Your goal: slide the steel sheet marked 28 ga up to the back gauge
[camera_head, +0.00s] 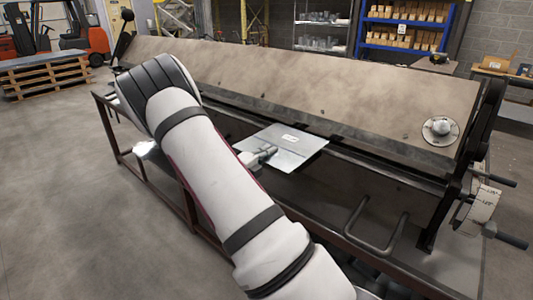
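A steel sheet (302,149), flat and light grey, lies on the bed of the long bending machine (390,188). A small white label (290,138) is on it, too small to read. My gripper (270,151) is at the sheet's near left part, seen over its surface. Its fingers are small in the picture, so I cannot tell whether they are open or shut, or whether they touch the sheet. My arm hides part of the bed on the left. I cannot make out the back gauge; the sheet's far edge lies near the machine's long upper beam (330,88).
A bent metal handle (372,232) sticks out at the machine's front. A marked dial (483,204) with levers is at its right end. A round metal piece (440,130) sits on the beam. Open floor (50,200) lies at left; pallets (45,75) and a forklift stand behind.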

